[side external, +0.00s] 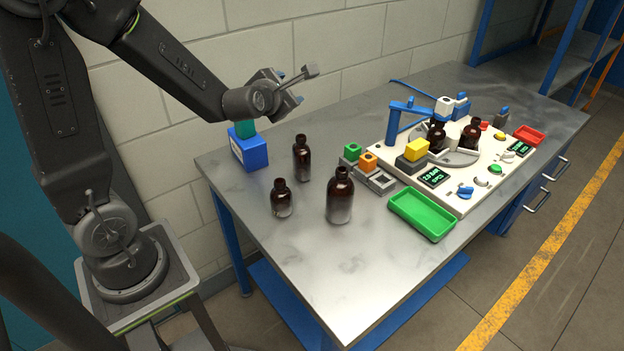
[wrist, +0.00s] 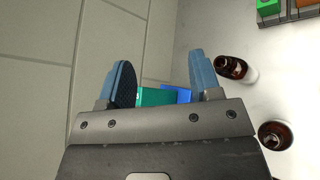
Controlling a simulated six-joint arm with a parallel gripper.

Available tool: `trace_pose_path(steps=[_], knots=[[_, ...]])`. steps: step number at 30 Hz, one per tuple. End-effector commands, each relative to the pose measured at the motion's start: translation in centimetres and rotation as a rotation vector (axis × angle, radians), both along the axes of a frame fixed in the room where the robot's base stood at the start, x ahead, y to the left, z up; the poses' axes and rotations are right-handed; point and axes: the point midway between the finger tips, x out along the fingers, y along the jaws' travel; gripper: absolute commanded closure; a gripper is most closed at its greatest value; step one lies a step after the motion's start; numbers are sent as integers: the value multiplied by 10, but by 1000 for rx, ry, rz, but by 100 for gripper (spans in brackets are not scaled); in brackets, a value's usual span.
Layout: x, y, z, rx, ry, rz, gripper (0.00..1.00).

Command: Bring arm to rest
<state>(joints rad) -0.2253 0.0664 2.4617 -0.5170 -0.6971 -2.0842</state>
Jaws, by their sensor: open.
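My gripper (side external: 283,88) is raised above the back left end of the table. Its blue fingers are apart, and the wrist view shows a gap between them (wrist: 160,72). Nothing is held. Three amber bottles stand upright on the table: a slim one (side external: 302,160), a short one (side external: 282,200) and a larger one (side external: 340,197). Two bottles also show in the wrist view, right of the fingers (wrist: 232,68) and lower right (wrist: 275,134). Two more amber bottles (side external: 437,136) (side external: 471,134) stand on the white station (side external: 460,200).
A blue box with a teal top (side external: 250,152) stands below my gripper at the table edge, close to the wall. A green tray (side external: 422,215), small coloured blocks (side external: 367,162) and a red tray (side external: 529,135) lie farther right. The table's front left is bare.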

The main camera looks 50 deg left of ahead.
Motion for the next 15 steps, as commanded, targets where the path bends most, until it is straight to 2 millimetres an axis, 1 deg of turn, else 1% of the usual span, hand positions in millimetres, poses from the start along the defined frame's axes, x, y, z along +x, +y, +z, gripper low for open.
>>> trace_pose_path(steps=[1, 3, 5, 6, 8, 9, 11, 12, 14, 15], knots=[[-2, -18, 10, 77, 80, -109, 42], [-9, -43, 17, 204, 209, -274, 42], [-17, -63, 23, 324, 311, -418, 42], [-25, -75, 27, 412, 374, -516, 42], [-38, -93, 31, 548, 463, -664, 42], [-48, -104, 34, 643, 518, -762, 42], [-65, -119, 37, 793, 595, -910, 42], [-77, -128, 39, 895, 642, -1007, 42], [-97, -139, 41, 1052, 709, -1153, 42], [-111, -145, 42, 1158, 749, -1249, 42]])
